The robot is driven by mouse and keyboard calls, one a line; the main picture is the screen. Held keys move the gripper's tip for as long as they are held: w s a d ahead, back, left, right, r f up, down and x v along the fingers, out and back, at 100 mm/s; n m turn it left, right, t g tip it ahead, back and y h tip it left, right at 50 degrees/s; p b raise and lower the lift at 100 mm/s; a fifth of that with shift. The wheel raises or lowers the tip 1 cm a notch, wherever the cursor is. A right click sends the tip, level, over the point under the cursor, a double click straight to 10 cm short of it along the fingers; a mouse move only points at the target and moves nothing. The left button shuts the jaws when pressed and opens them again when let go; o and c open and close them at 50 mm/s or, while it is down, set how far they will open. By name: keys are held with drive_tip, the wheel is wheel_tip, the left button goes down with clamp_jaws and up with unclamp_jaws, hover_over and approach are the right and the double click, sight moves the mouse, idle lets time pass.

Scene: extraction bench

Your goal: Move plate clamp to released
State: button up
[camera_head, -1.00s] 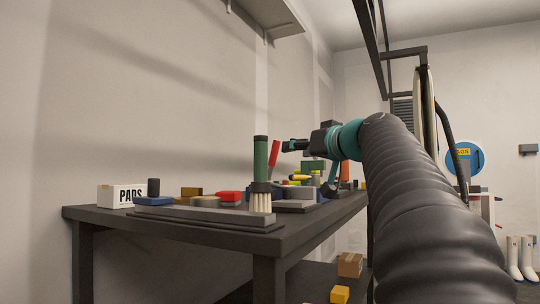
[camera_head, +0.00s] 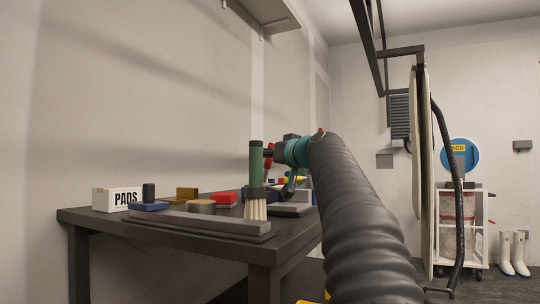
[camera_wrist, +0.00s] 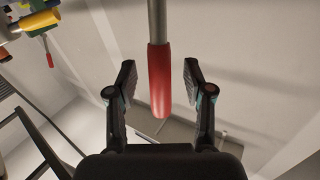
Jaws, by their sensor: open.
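The plate clamp shows as a red-gripped lever on a grey metal rod. In the wrist view the red handle (camera_wrist: 160,80) lies between the two fingers of my gripper (camera_wrist: 160,75). The fingers are open, with a visible gap on each side of the handle. In the head view a small part of the red handle (camera_head: 268,158) shows beside the green brush, and my gripper is mostly hidden behind that brush. The clamp's base and plate cannot be told apart there.
On the dark bench (camera_head: 265,246) stand a green-handled brush (camera_head: 256,160), a white PADS box (camera_head: 115,199), a long grey bar (camera_head: 200,224) and several small coloured blocks. A tall panel and black hose stand at right, with white boots (camera_head: 514,252) on the floor.

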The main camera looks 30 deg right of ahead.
clamp_jaws()
drive_tip(key=shift+a+r, duration=0.1)
